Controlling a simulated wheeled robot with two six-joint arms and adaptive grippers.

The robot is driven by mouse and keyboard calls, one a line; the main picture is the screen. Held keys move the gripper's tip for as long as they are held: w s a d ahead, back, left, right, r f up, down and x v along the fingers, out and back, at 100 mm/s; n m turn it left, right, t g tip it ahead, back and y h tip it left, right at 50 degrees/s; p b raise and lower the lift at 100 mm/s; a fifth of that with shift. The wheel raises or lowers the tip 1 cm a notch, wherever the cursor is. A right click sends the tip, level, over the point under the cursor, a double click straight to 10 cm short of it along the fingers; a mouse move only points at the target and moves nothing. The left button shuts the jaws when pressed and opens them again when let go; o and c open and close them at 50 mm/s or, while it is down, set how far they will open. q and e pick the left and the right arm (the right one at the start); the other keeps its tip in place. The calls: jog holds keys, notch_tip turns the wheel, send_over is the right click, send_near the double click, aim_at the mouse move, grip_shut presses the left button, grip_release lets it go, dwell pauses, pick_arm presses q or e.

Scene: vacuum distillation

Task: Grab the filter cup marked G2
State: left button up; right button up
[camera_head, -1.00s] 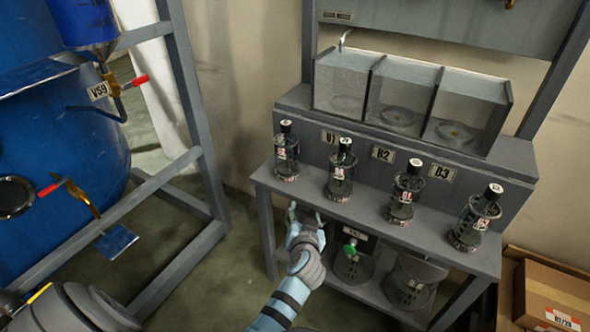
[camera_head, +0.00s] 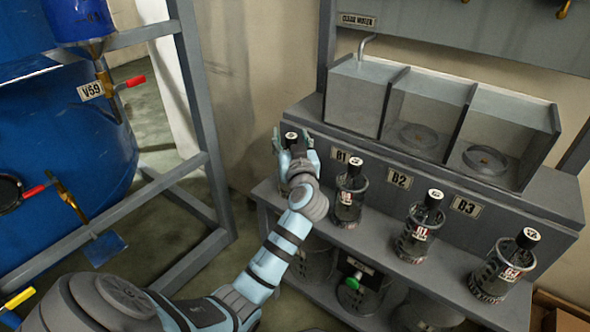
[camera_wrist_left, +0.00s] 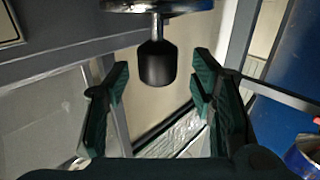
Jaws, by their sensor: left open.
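Several dark, clear-walled filter cups with black necks and white-topped caps stand in a row on the grey shelf. The rightmost cup (camera_head: 505,268) has a label that seems to read G2. Another cup (camera_head: 420,226) and one beside it (camera_head: 348,192) stand to its left; their labels are hard to read. My left gripper (camera_head: 294,140) is open at the leftmost cup's cap (camera_head: 290,135) and hides most of that cup. In the left wrist view, a black knob (camera_wrist_left: 158,65) on a metal stem shows between the open fingers (camera_wrist_left: 160,100), not gripped. My right gripper is not in view.
Plates B1, B2 (camera_head: 399,179) and B3 (camera_head: 466,207) mark the grey bench front behind the cups. Clear-fronted bins (camera_head: 425,112) stand above. A blue tank (camera_head: 60,150) in a grey frame (camera_head: 200,130) stands left. A green-knobbed vessel (camera_head: 352,283) sits below the shelf.

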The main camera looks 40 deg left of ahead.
pick_arm(q)
jog(key=shift+w+a+f, duration=0.2)
jog(key=shift+w, duration=0.2)
jog(key=shift+w+a+f, duration=0.15)
jog(key=shift+w+a, duration=0.05)
jog(key=shift+w, duration=0.2)
jog(key=shift+s+r, duration=0.2)
jog(key=shift+s, duration=0.1)
jog(key=shift+c, duration=1.2)
jog(key=shift+s+r, duration=0.1)
jog(key=shift+s, duration=0.05)
jog(key=c, duration=0.3)
jog(key=shift+d, duration=0.1)
grip_shut()
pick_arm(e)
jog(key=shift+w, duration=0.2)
